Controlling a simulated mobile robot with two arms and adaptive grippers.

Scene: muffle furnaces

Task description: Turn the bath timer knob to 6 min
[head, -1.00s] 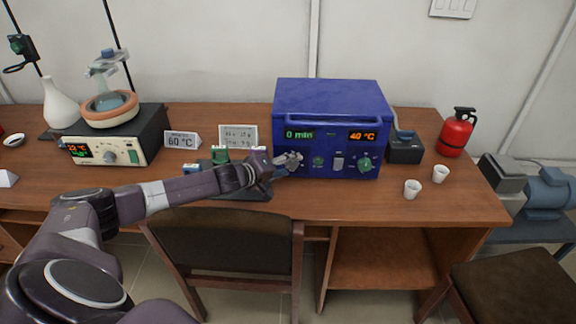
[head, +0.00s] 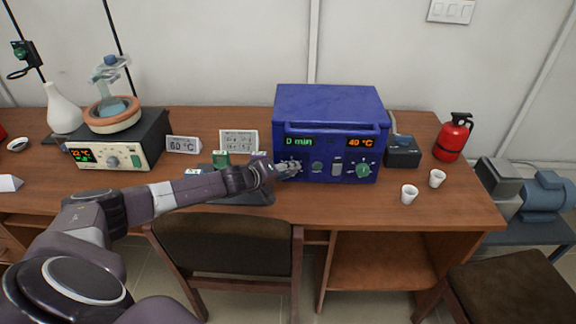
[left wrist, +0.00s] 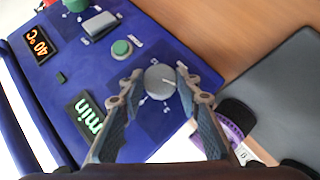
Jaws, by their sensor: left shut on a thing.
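The blue bath (head: 330,108) stands on the desk, with a green display (head: 299,142) reading 0 min and an orange display (head: 361,142) reading 40 °C. The grey timer knob (left wrist: 160,80) is on its front panel, below the green display. In the left wrist view my left gripper (left wrist: 156,84) has one finger on each side of this knob and is shut on it. In the head view my left gripper (head: 290,168) covers the knob. A green knob (head: 363,170) sits at the panel's right. My right gripper is not in view.
Two white cups (head: 409,194) stand right of the bath, and a red extinguisher (head: 454,136) stands behind them. A dark tray (head: 240,192) lies under my left forearm. A heating unit (head: 118,142) with a flask is at the left. Chairs stand in front.

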